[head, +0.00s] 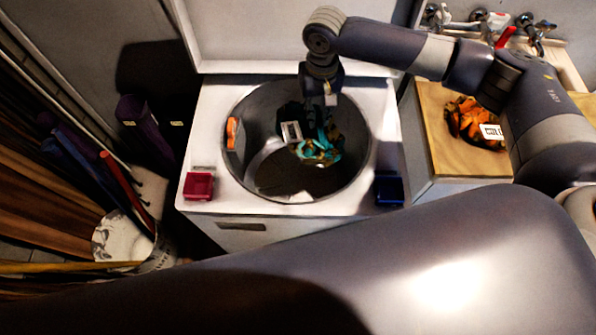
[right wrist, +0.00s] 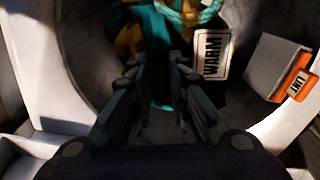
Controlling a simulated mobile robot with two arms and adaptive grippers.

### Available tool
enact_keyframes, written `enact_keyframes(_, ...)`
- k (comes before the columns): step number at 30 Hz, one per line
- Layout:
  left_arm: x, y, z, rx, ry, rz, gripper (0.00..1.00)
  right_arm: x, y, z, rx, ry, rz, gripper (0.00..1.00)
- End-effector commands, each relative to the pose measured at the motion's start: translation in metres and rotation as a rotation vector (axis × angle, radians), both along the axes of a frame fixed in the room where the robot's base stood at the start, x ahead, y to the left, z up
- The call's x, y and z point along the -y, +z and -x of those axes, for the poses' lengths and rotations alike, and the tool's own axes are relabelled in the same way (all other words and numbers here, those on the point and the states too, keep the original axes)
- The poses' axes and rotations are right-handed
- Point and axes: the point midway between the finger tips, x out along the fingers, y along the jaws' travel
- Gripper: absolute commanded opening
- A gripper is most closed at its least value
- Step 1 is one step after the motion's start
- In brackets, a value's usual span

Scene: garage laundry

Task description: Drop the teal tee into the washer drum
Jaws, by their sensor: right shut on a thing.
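The washer (head: 390,130) is a white top-loader with its lid up and a wide round drum opening. The teal tee (head: 318,150), a crumpled teal and orange-brown bundle, is at the drum opening, below my right gripper (head: 320,120). A white tag hangs from it, and the tag reads WARM in the right wrist view (right wrist: 210,55). My right gripper is shut on the tee, which also shows beyond the fingers in the right wrist view (right wrist: 165,60). The dark drum (head: 300,180) lies below the tee. I cannot tell how far the tee is above the drum floor. My left gripper is not in view.
An orange-labelled piece (head: 232,133) sits at the drum's left inner wall. A red tray (head: 199,186) and a blue tray (head: 389,190) are at the washer's front corners. A bucket (head: 160,255) stands at left.

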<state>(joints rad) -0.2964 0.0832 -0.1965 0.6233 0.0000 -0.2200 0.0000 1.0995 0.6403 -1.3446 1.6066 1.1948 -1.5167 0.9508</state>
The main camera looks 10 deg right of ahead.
Motion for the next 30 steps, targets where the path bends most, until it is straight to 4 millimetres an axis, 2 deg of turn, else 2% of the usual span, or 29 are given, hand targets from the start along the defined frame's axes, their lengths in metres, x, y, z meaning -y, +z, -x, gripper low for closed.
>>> enact_keyframes(8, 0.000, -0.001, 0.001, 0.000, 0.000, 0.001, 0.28, 0.000, 0.000, 0.000, 0.001, 0.000, -0.001, 0.00)
enact_keyframes(9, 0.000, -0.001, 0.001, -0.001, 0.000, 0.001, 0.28, 0.000, 0.000, 0.000, 0.001, 0.000, -0.001, 0.21)
enact_keyframes(12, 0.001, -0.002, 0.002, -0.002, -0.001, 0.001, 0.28, 0.000, 0.000, 0.000, 0.000, 0.000, -0.001, 0.40)
enact_keyframes(23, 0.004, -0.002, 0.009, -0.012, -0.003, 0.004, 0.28, 0.000, 0.001, 0.000, 0.000, 0.000, -0.001, 0.40)
enact_keyframes(26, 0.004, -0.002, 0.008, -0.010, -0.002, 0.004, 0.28, 0.000, 0.011, 0.000, 0.001, 0.001, -0.002, 0.40)
enact_keyframes(30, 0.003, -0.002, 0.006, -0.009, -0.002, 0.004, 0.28, 0.000, 0.037, -0.001, 0.004, 0.001, -0.003, 0.40)
